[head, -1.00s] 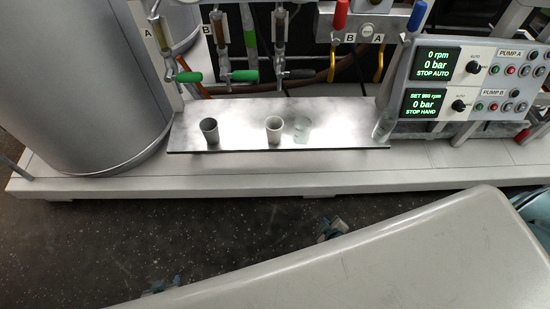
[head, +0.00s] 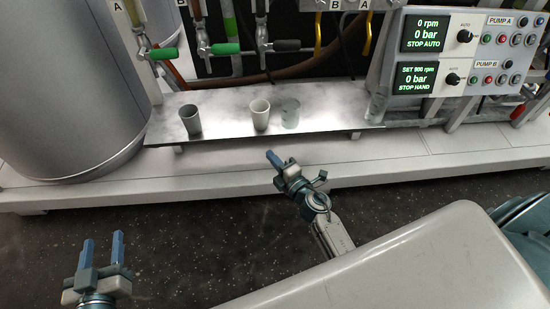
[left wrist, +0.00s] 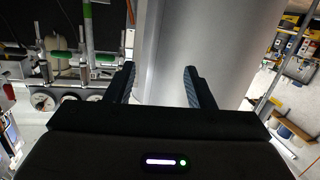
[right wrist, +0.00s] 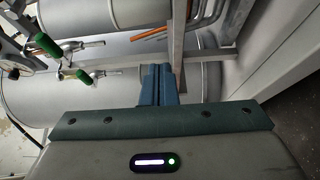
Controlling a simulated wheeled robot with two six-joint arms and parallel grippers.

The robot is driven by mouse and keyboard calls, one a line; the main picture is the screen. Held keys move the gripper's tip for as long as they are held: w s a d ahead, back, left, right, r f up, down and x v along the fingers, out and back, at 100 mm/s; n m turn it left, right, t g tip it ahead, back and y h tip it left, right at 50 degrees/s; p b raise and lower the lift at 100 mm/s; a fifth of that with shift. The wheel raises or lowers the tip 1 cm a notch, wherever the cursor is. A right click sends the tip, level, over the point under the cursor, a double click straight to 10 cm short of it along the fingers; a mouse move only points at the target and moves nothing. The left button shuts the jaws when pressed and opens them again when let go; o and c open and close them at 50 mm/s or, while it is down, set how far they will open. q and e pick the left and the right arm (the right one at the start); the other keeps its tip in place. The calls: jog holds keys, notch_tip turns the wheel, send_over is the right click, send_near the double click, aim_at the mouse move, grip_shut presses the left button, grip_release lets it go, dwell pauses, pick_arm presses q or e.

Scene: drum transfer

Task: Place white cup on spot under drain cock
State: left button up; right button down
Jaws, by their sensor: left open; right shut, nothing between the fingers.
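The white cup (head: 260,114) stands upright on the metal shelf (head: 225,119), between a grey cup (head: 191,121) on its left and a clear glass (head: 290,112) close on its right. Drain cocks with a green handle (head: 226,48) and a black handle (head: 287,45) hang behind and above the shelf. My right gripper (head: 272,158) is shut and empty, in front of and below the shelf, near the white cup but apart from it. My left gripper (head: 102,248) is open and empty at the lower left, well away from the cups. The spot under the cock is not clearly marked.
A large grey drum (head: 65,90) stands at the left. A control panel (head: 455,50) is at the right, with another clear glass (head: 377,104) near the shelf's right end. A pale surface (head: 400,265) fills the lower right. The floor in front is clear.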

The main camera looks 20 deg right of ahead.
aim_at(265, 126)
jog(key=w+b, duration=0.1)
jog(key=w, duration=0.8)
jog(key=shift+w+f, duration=0.1)
jog(key=shift+w, duration=0.05)
pick_arm(q)
jog(key=shift+w+a+r+t, duration=0.1)
jog(key=shift+w+r+t, duration=0.15)
jog(key=shift+r+t, duration=0.5)
jog(key=shift+w+a+r+t, duration=0.1)
jog(key=shift+w+r+t, duration=0.25)
jog(key=shift+r, duration=0.75)
jog(key=shift+w+r+t, duration=0.2)
jog(key=shift+r+t, duration=0.4)
jog(key=shift+r, duration=0.3)
pick_arm(e)
jog(key=shift+w+d, duration=0.25)
jog(key=shift+w, duration=0.2)
jog(key=w+d, duration=0.1)
jog(key=w, duration=0.1)
jog(key=shift+w+d, duration=0.35)
jog(key=shift+w, duration=0.05)
jog(key=shift+w+d, duration=0.1)
jog(key=shift+w, duration=0.05)
pick_arm(q)
jog(key=shift+r+t, duration=0.3)
jog(key=shift+r, duration=0.1)
